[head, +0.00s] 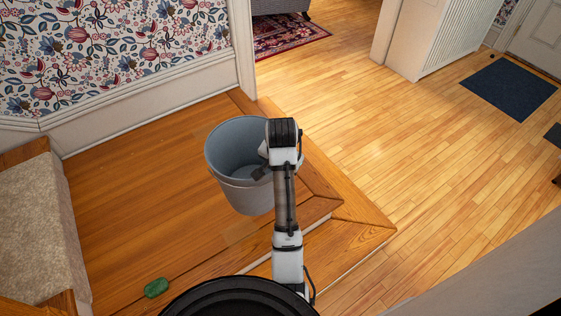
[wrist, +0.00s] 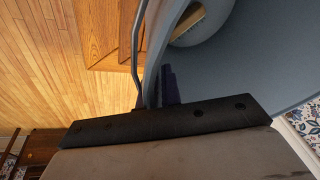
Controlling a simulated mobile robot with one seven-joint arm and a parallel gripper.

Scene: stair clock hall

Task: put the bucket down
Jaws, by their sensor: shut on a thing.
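The grey bucket (head: 250,196) is upright or nearly so, over the wooden landing in the head view. My gripper (head: 262,172) is at the bucket's right rim, with a dark finger showing inside the wall. In the wrist view my gripper (wrist: 160,88) is shut on the rim of the bucket (wrist: 240,60), and a thin grey bar, likely the handle, runs beside it. A pale curved shape with a brown patch shows beyond the rim; I cannot tell what it is. Whether the bucket's base touches the landing is hidden from me.
The wooden landing (head: 130,190) has bare room left of the bucket. A green block (head: 156,288) lies at its front. The landing's edge drops to a lower plank floor (head: 400,150) on the right. A carpeted step (head: 40,230) is at left, a papered wall (head: 110,50) behind.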

